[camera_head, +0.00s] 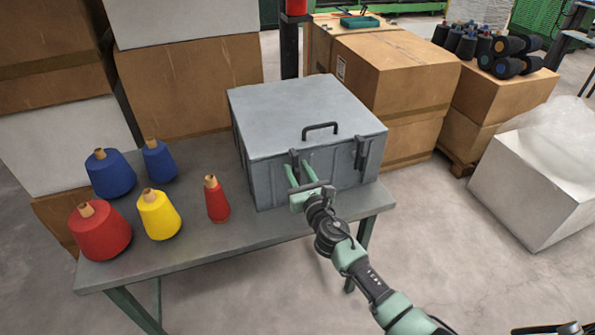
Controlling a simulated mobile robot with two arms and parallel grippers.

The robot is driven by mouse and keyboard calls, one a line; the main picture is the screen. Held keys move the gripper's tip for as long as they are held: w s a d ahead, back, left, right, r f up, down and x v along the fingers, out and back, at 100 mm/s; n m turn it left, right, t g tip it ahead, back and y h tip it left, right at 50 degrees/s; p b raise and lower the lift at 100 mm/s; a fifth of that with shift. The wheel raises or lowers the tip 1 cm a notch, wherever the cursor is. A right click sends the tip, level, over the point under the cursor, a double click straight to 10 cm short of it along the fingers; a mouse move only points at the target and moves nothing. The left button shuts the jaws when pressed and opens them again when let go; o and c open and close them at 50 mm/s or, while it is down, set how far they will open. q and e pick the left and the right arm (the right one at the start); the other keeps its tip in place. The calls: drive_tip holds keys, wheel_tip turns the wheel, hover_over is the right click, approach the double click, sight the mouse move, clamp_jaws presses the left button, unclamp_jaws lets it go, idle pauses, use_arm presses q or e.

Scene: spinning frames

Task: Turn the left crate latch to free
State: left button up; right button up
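A grey crate (308,118) with a closed lid stands on the right end of the grey table. A dark handle (321,128) sits on its lid near the front edge. On the front face are two dark latches, the left latch (295,156) and the right latch (361,153). My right gripper (296,165) reaches the crate's front at the left latch. Its two green fingers are apart, one on either side of the latch's lower part as seen here. The fingers hide some of the latch, and contact is not clear. My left gripper is not in view.
Red, blue and yellow thread cones (159,215) stand on the left of the table (255,233). Cardboard boxes (395,75) stack behind the crate. A white bin (515,190) stands at the right.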

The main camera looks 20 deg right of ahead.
clamp_jaws()
drive_tip(key=shift+f, duration=0.1)
idle(1.3)
